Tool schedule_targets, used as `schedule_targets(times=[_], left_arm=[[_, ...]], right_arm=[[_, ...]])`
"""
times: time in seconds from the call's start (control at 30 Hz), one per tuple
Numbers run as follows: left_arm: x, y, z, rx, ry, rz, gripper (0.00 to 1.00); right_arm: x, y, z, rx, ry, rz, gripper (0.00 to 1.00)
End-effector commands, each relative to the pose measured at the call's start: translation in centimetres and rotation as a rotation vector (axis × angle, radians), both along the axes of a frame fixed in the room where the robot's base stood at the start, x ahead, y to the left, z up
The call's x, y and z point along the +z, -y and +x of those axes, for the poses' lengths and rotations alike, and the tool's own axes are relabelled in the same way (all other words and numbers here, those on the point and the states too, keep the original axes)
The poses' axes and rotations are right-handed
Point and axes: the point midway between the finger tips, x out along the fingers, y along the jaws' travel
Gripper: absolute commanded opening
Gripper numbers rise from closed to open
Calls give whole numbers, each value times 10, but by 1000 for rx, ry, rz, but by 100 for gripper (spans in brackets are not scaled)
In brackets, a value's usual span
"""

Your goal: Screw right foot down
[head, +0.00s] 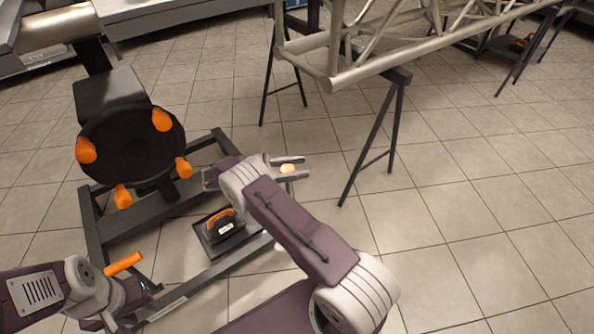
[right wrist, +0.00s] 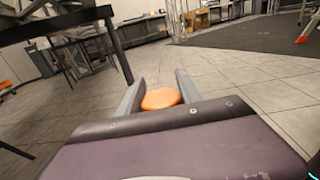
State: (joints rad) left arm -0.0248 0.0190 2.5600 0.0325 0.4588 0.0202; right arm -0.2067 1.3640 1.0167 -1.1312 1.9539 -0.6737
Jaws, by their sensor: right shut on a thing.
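My right gripper (head: 291,168) reaches past the right side of the dark base frame (head: 205,277). Its two fingers are shut on a round orange knob (head: 287,169), which I take to be the right foot's knob. In the right wrist view the orange knob (right wrist: 161,98) sits between the two grey fingers, its top face showing. The foot's lower part and its contact with the floor are hidden. My left gripper (head: 135,290) is low at the frame's left front, just below an orange bar-shaped handle (head: 123,263). Its fingers are not clear.
A round black plate with several orange knobs (head: 130,150) rises above the frame. A black block with an orange handle (head: 220,225) lies inside the frame. A silver truss (head: 370,70) rests on dark trestles (head: 375,140) behind.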

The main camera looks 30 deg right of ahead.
Motion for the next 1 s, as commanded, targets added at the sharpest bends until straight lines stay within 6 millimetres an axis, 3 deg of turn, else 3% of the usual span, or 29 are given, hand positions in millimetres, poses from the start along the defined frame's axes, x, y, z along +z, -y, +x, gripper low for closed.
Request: schedule_targets(times=[0.5,0.53,0.6,0.87,1.0], left_arm=[[-3,0,0,0,0,0,36],[-3,0,0,0,0,0,36],[-3,0,0,0,0,0,36],[-2,0,0,0,0,0,36],[11,0,0,0,0,0,36]], right_arm=[[0,0,-1,-17,-3,-1,2],[0,0,-1,-17,-3,-1,51],[0,0,-1,-17,-3,-1,64],[1,0,-1,-16,-1,-2,64],[15,0,-1,-16,0,-1,64]])
